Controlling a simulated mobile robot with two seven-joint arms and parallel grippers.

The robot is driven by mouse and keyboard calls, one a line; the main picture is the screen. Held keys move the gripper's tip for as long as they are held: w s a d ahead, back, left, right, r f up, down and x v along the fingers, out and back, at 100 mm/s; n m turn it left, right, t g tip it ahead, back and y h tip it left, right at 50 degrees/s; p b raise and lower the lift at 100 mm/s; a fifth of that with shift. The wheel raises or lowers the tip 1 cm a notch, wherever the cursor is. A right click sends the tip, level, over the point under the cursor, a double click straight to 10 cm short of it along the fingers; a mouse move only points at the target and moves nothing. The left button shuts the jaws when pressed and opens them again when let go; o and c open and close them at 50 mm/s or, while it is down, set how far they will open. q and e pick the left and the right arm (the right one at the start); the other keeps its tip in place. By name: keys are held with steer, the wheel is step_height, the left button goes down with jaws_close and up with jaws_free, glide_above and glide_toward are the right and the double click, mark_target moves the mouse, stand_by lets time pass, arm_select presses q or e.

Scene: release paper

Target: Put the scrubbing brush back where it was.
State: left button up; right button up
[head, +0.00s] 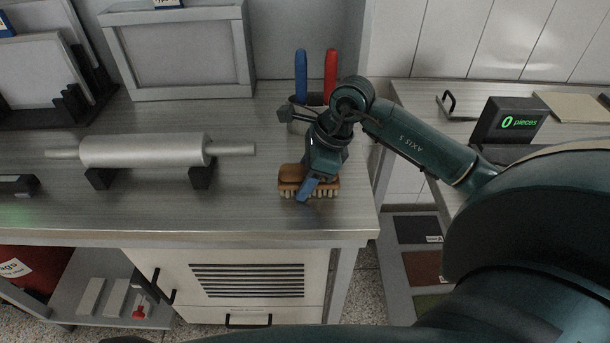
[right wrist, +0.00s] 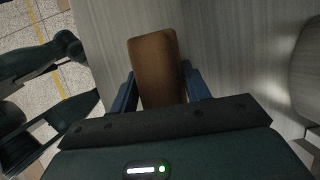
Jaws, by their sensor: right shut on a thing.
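The scrubbing brush (head: 294,181) has a brown wooden back and pale bristles pointing down. It is at the front right part of the grey table (head: 230,215), near the front edge. My right gripper (head: 308,188) is over the brush, with its blue fingers on either side of it. In the right wrist view the brown back of the brush (right wrist: 156,68) sits between the blue fingers (right wrist: 160,92). Whether the bristles touch the table top is hard to tell.
A grey roller (head: 145,150) rests on dark supports to the left. A holder with a blue handle (head: 301,75) and a red handle (head: 331,75) stands behind my right gripper. A counter showing 0 pieces (head: 510,121) is on the right bench. The table between roller and brush is clear.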

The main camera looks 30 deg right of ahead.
steer(key=o, duration=0.9)
steer(key=shift+f, duration=0.1)
steer(key=shift+o, duration=0.2)
steer(key=v, duration=1.2)
steer(key=shift+a, duration=0.1)
